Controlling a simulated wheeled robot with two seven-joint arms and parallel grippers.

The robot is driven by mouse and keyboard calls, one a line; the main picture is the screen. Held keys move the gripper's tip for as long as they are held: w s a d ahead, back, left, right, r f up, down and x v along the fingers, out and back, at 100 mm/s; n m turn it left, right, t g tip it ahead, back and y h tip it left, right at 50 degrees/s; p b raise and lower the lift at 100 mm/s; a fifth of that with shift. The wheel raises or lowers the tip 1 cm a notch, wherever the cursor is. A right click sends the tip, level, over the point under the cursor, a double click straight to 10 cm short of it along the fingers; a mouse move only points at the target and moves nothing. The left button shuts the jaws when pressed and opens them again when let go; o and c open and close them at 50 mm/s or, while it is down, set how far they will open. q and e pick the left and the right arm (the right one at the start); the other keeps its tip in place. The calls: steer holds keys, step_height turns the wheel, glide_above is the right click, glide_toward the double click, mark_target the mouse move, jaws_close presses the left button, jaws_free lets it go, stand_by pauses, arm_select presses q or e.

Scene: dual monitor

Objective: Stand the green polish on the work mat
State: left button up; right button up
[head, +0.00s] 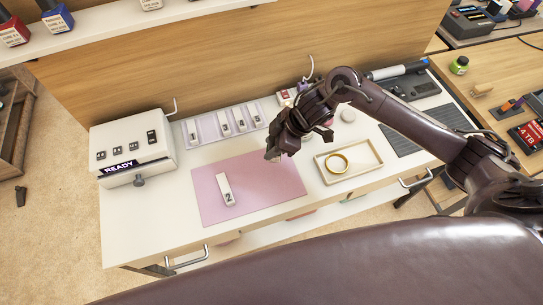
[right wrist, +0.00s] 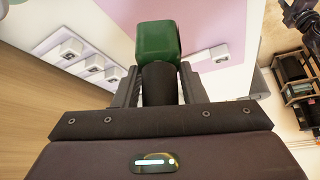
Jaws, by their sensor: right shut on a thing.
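The green polish (right wrist: 158,42) shows in the right wrist view as a green bottle with a black cap (right wrist: 158,85). My right gripper (head: 276,150) is shut on the cap, with the green body beyond the fingertips. In the head view the gripper is over the far right part of the pink work mat (head: 250,200), and the bottle is hidden there. I cannot tell whether the bottle touches the mat. A white piece marked 2 (head: 226,190) lies on the mat. My left gripper is out of view.
A tray (head: 345,175) holding a gold ring is right of the mat. A rack of several white pieces (head: 225,122) is behind it. A white READY box (head: 132,150) stands left. Another small green bottle (head: 460,65) is on the right-hand table.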

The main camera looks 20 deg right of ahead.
step_height(320, 180, down, 3)
steer(key=shift+r, duration=0.1)
step_height(320, 180, down, 4)
steer(key=shift+r, duration=0.15)
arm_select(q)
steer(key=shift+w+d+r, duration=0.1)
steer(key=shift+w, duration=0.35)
arm_select(e)
steer(key=shift+f, duration=0.2)
steer(key=o, duration=1)
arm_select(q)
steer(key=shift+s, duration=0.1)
arm_select(e)
steer(key=shift+r, duration=0.1)
